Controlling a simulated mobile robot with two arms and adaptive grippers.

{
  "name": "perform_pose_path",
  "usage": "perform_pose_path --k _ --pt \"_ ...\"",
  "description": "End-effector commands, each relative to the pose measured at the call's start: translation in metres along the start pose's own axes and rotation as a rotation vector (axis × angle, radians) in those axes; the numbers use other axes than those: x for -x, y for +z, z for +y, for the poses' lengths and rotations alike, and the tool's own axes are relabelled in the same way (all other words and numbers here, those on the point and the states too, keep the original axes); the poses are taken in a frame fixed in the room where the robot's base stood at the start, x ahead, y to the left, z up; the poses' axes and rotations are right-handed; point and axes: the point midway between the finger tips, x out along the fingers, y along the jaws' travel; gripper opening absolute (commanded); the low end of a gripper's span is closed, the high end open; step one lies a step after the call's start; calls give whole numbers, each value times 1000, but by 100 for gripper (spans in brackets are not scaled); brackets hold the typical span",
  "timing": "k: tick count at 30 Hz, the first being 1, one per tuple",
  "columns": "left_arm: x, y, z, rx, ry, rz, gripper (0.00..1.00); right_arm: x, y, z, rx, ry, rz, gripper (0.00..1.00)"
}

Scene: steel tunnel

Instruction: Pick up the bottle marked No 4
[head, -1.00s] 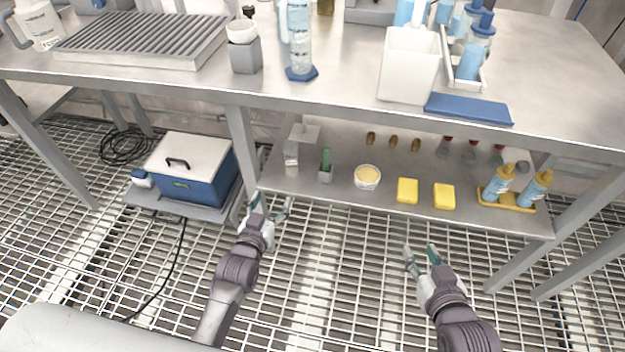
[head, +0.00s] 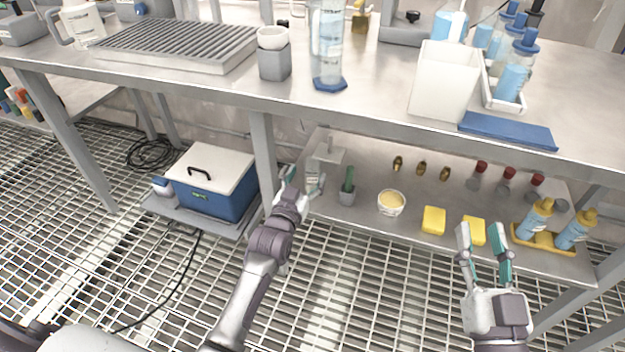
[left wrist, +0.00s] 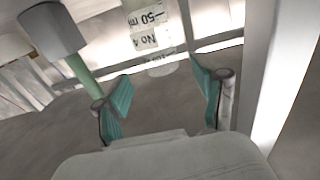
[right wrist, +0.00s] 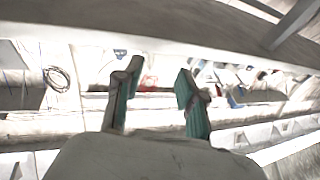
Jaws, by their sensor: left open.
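The clear bottle with a white label reading "No 4" and "50 m" stands on the lower shelf; its label shows upside down in the left wrist view (left wrist: 150,38). In the head view the bottle (head: 312,167) is partly hidden by my left gripper (head: 306,180). That gripper is open, and in the left wrist view its fingers (left wrist: 164,92) point toward the bottle with a gap between them and it. My right gripper (head: 483,236) is open and empty in front of the shelf's right part; its spread fingers also show in the right wrist view (right wrist: 158,80).
The lower shelf (head: 370,218) lies under the bench top (head: 380,108), beside a table leg (head: 263,150). A grey holder with a green item (head: 348,186) stands close to the bottle's right. A bowl (head: 391,203) and yellow blocks (head: 433,220) follow. A blue cooler box (head: 215,185) is at left.

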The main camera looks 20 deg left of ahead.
Motion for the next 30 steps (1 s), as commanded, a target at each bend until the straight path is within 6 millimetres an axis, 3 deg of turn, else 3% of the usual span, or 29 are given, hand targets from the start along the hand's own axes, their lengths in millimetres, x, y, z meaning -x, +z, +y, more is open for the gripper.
perform_pose_path --k 5,18,29,30 --pt "-9 0 0 0 0 2 71 0 -14 -2 -4 -5 98 40" --pt "-48 0 -2 0 0 2 71 24 -83 -11 -23 -25 541 40" --pt "-52 -1 -2 0 0 1 71 29 -92 -11 -26 -26 591 40" --pt "-52 -1 -2 0 0 1 66 29 -92 -11 -26 -26 591 40"
